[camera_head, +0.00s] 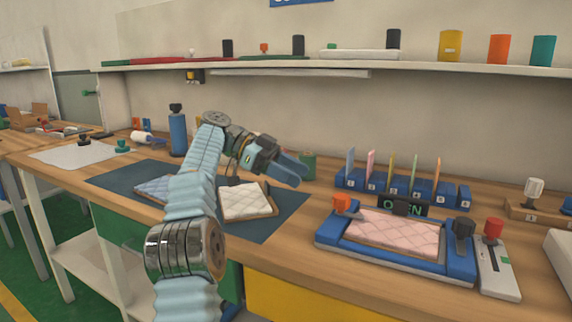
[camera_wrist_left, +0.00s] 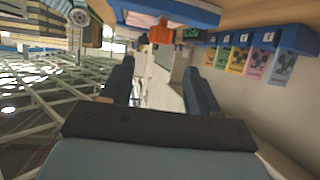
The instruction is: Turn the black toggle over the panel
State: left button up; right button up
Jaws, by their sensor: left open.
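A black toggle (camera_head: 463,229) stands at the right end of a blue frame (camera_head: 330,243) on the bench. A pink quilted panel (camera_head: 395,233) lies flat inside the frame. An orange toggle (camera_head: 341,203) is at the frame's left end; it also shows in the left wrist view (camera_wrist_left: 161,33). My left gripper (camera_head: 298,172) is open and empty, raised above the bench, up and left of the frame and well apart from the black toggle. In the left wrist view the two fingers (camera_wrist_left: 160,78) are spread. My right gripper is not seen.
A sign reading OPEN (camera_head: 403,208) stands behind the frame. A blue rack (camera_head: 400,190) holds several coloured cards. A grey plate with a red knob (camera_head: 493,229) sits right of the frame. A white quilted pad (camera_head: 245,201) lies on a dark mat (camera_head: 265,225).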

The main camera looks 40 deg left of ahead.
aim_at(464, 227)
jog(key=k, duration=1.5)
